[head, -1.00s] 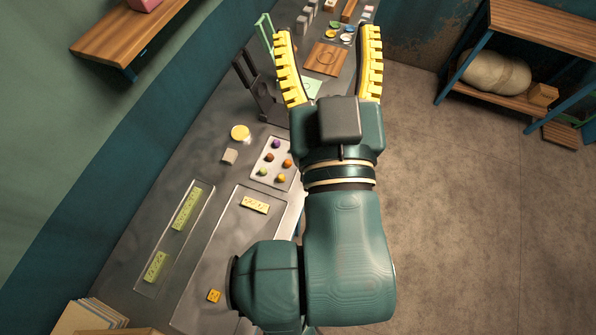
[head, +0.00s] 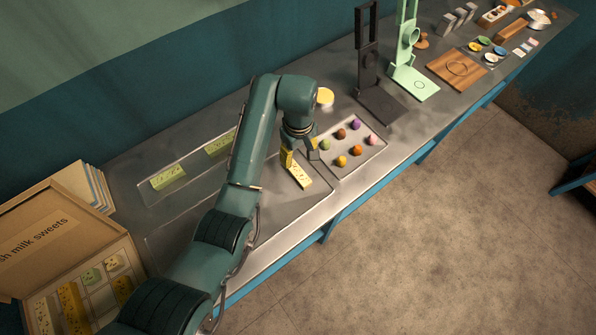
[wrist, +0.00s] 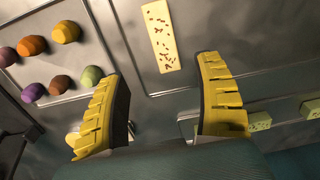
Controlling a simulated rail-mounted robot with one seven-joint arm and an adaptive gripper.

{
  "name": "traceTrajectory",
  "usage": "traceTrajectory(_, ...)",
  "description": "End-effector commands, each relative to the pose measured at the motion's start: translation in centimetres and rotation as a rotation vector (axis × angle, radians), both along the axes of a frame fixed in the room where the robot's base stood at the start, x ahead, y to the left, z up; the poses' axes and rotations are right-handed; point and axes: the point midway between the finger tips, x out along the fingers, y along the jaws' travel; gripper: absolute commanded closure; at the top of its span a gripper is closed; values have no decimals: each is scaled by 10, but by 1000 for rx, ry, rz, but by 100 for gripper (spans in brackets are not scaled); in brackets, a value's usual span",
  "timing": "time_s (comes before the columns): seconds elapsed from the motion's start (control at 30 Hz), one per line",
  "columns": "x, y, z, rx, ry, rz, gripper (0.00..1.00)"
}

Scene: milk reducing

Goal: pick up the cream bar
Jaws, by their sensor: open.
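The cream bar (head: 301,176) is a pale oblong block with dark specks. It lies on a metal tray (head: 262,226) on the workbench. In the wrist view the cream bar (wrist: 161,38) is upright in the picture, ahead of the fingertips and in line with the gap between them. My gripper (head: 300,156) hangs over the far end of the bar in the head view, with yellow ribbed fingers. In the wrist view my gripper (wrist: 162,80) is open and nothing is between its fingers. The exact height above the bar cannot be told.
A tray of several coloured balls (head: 350,165) stands close to the bar's right. Two green bars, one a green bar (head: 168,177), lie on a strip behind. An open sweets box (head: 75,255) is at lower left. A black stand (head: 372,75) is farther along the bench.

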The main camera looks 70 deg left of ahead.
Motion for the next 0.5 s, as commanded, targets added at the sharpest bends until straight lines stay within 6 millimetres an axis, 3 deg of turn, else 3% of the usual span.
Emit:
traceTrajectory(0.13, 0, 0, -36, 0, 0, -2, 31)
traceTrajectory(0.37, 0, 0, -62, 4, -3, -3, 31)
traceTrajectory(0.5, -6, -2, -86, 2, -2, -3, 31)
